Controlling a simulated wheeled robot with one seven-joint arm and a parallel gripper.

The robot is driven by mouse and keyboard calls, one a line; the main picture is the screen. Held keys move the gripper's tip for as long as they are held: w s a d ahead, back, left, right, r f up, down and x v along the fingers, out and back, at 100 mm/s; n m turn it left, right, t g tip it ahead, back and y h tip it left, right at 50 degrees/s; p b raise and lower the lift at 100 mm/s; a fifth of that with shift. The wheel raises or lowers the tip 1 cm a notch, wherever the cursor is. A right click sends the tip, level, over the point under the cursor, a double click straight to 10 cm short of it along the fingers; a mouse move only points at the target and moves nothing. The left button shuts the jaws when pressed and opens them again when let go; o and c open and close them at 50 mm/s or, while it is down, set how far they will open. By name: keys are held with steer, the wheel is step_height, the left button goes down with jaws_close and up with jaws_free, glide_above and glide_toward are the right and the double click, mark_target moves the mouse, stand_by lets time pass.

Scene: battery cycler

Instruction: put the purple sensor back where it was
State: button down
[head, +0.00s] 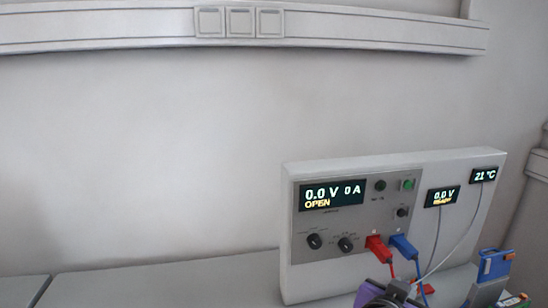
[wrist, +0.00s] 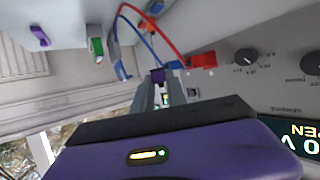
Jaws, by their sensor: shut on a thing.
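My gripper (wrist: 160,84) is shut on a small dark purple piece, the purple sensor (wrist: 158,75), held at the fingertips in the wrist view. Another small purple piece (wrist: 40,36) lies apart on the pale surface at the upper left of the wrist view; I cannot tell what it is. In the head view my gripper is at the bottom right, partly cut off by the frame edge, and the sensor cannot be made out there. A thin pale cable runs from below the 21 °C display (head: 484,175) down towards my gripper.
The cycler panel (head: 292,225) stands behind, reading 0.0 V, 0 A, OPEN. A red plug (head: 377,248) and a blue plug (head: 403,248) sit in it, their leads hanging near my gripper. A blue block (head: 492,264) stands at the right. The bench at left is clear.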

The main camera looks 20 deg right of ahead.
steer(key=w+a+f+n+t+y, duration=0.2)
steer(key=w+a+f+n, duration=0.1)
steer(key=a, duration=0.4)
steer(key=w+a+f+n+t+y, duration=0.3)
steer(key=a+f, duration=0.3)
steer(key=a, duration=0.1)
steer(key=w+a+f+n+t+y, duration=0.2)
steer(key=w+a+f+n+y, duration=0.1)
steer(key=a, duration=0.5)
steer(key=shift+f+n+t, duration=0.3)
steer(key=shift+f+n, duration=0.1)
steer(key=shift+f, duration=0.35)
steer(key=shift+d, duration=0.1)
steer(key=shift+d+r, duration=0.1)
